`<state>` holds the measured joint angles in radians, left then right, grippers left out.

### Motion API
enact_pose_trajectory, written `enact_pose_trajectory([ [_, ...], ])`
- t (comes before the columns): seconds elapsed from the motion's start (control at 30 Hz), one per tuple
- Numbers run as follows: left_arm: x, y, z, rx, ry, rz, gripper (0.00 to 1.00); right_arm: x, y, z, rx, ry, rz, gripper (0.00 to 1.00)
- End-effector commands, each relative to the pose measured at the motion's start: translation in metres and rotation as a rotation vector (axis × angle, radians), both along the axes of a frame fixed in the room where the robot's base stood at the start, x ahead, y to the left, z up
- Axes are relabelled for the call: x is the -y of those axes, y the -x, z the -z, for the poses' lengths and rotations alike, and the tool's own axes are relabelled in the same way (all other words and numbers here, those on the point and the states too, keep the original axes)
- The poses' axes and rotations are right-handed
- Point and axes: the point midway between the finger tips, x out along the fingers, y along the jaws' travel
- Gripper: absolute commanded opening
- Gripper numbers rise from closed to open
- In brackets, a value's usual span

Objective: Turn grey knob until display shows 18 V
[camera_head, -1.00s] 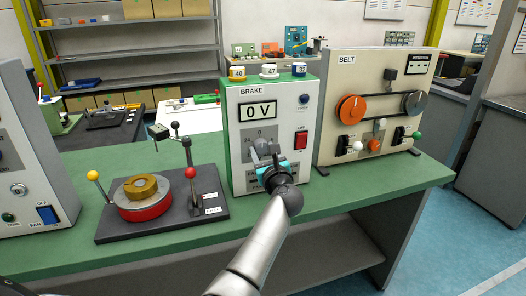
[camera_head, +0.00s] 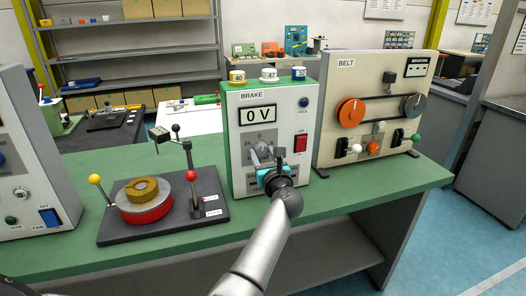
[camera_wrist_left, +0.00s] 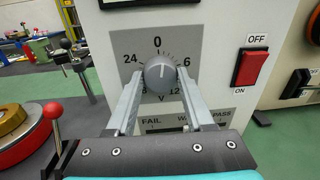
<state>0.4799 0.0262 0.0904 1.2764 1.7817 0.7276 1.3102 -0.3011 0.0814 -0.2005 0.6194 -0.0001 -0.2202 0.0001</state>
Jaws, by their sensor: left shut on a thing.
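The grey knob (camera_wrist_left: 160,72) sits on the front of the BRAKE box (camera_head: 232,160). Its white pointer line points up, close to the 0 mark of a printed scale with 6, 12 and 24 visible; the lower left of the scale is partly hidden. The display (camera_head: 258,114) on the box reads 0 V. My left gripper (camera_wrist_left: 160,84) is shut on the knob, one finger on each side. In the head view the left gripper (camera_head: 264,160) covers much of the knob. My right gripper is not in view.
A red switch (camera_head: 300,142) is right of the knob. The BELT box (camera_head: 335,100) stands close on the right. A black base (camera_head: 120,232) with a red-and-brass disc and red-knobbed post (camera_head: 192,190) stands at left. Several labelled caps (camera_head: 268,75) sit on the BRAKE box.

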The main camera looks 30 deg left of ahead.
Motion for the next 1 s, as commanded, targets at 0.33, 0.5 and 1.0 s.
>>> enact_pose_trajectory([
  [0.33, 0.001, -0.001, -0.004, -0.243, -0.205, 0.001, 0.00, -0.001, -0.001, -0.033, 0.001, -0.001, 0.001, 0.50],
  [0.5, 0.001, -0.001, -0.004, -0.367, -0.310, 0.001, 0.00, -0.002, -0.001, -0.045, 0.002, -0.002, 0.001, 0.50],
  [1.0, 0.001, -0.002, -0.004, -0.726, -0.619, 0.002, 0.00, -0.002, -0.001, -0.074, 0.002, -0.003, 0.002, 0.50],
])
